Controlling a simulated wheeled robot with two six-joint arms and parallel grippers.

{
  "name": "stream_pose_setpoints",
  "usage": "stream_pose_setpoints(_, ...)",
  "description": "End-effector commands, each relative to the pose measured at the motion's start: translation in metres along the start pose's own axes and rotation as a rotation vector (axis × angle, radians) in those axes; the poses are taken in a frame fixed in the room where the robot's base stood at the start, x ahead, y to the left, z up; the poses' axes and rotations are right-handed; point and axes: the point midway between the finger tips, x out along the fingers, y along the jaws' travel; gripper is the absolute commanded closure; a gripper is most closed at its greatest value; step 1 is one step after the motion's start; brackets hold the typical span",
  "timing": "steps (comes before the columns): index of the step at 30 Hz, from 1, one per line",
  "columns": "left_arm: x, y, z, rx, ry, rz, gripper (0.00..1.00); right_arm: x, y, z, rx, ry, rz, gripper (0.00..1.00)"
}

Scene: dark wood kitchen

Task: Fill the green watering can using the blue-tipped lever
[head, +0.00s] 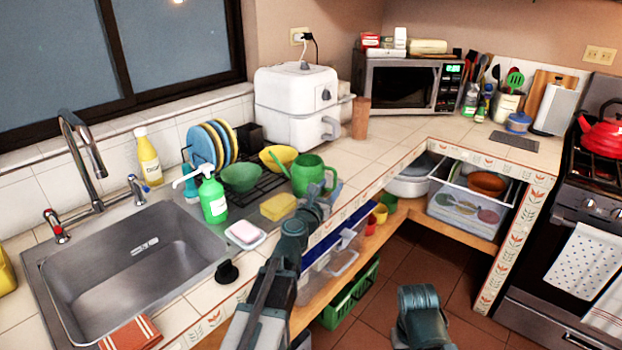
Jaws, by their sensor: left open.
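The green watering can (313,176) stands on the counter at the right end of the dish rack, its spout pointing up and left and its handle on the right. My left gripper (318,194) is open just in front of the can's lower right side. Whether it touches the can I cannot tell. The blue-tipped lever (136,183) stands at the sink's back edge, right of the faucet. A red-tipped lever (55,226) is on the left. My right gripper is not visible; only part of that arm shows.
A white air fryer (295,100) stands behind. The counter right of the can is clear.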

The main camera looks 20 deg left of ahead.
Motion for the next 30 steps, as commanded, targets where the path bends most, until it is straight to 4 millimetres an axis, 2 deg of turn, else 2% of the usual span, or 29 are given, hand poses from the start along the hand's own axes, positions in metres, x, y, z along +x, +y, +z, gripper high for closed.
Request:
stream_pose_setpoints(8, 0.008, 0.001, -0.002, 0.0, 0.0, 0.001, 0.5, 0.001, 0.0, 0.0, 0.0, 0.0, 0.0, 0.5)
stream_pose_setpoints(17, 0.04, 0.003, -0.004, 0.0, 0.0, 0.006, 0.5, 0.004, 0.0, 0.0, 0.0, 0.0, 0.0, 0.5)
stream_pose_setpoints(24, 0.042, 0.003, -0.004, 0.0, 0.0, 0.008, 0.5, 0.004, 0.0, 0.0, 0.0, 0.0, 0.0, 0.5)
stream_pose_setpoints(25, 0.041, 0.003, -0.004, 0.0, 0.0, 0.007, 0.52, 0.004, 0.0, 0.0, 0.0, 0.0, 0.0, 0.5)
stream_pose_setpoints(30, 0.041, 0.003, -0.004, 0.0, 0.0, 0.007, 0.82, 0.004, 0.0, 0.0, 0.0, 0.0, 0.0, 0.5)
